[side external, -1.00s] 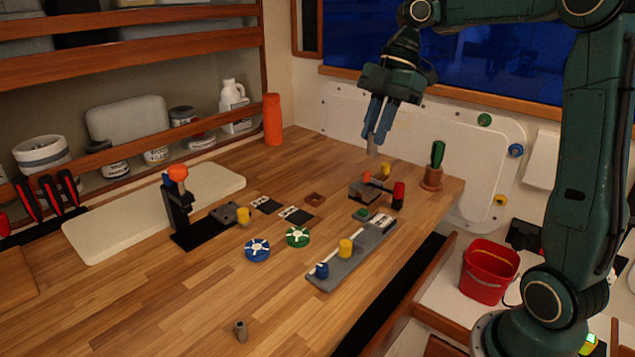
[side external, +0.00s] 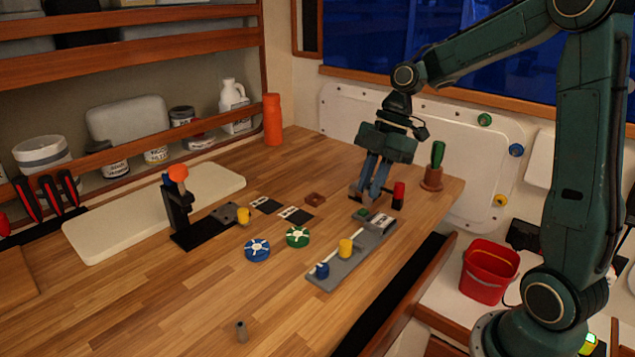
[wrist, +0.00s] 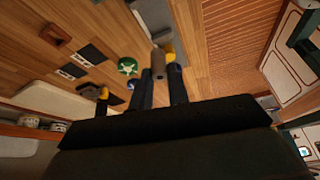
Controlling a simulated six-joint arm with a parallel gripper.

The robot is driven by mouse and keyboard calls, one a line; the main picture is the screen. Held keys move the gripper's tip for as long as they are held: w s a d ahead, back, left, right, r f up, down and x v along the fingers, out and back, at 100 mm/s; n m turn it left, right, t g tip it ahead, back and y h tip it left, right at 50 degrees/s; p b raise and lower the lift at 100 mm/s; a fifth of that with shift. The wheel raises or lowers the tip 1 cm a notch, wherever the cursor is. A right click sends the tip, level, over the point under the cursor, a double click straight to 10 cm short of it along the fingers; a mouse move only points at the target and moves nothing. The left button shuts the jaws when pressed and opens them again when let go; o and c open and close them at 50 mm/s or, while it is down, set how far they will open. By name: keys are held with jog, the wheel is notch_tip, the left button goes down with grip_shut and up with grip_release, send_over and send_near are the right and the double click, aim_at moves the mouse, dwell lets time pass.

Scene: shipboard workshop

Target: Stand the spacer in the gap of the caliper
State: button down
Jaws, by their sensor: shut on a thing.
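My gripper (side external: 370,190) is low over the back right of the bench, shut on the grey cylindrical spacer. In the wrist view the spacer (wrist: 158,64) shows between the two dark fingertips. A yellow part (wrist: 170,50) shows just beside the spacer in the wrist view.
A red-topped black post (side external: 398,195) stands close right of the fingers. A green-handled tool in a brown holder (side external: 432,178) is behind it. A grey rail with blue and yellow knobs (side external: 345,262) lies in front. The front left of the bench is mostly clear.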

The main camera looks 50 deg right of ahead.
aim_at(370, 201)
jog(key=shift+f, duration=2.2)
jog(key=shift+f, duration=0.1)
jog(key=shift+f, duration=2.05)
jog(key=shift+f, duration=0.2)
jog(key=c, duration=1.3)
grip_release()
jog(key=shift+c, duration=0.2)
jog(key=shift+r, duration=0.15)
jog(key=v, duration=1.2)
jog(key=shift+s+r, duration=0.1)
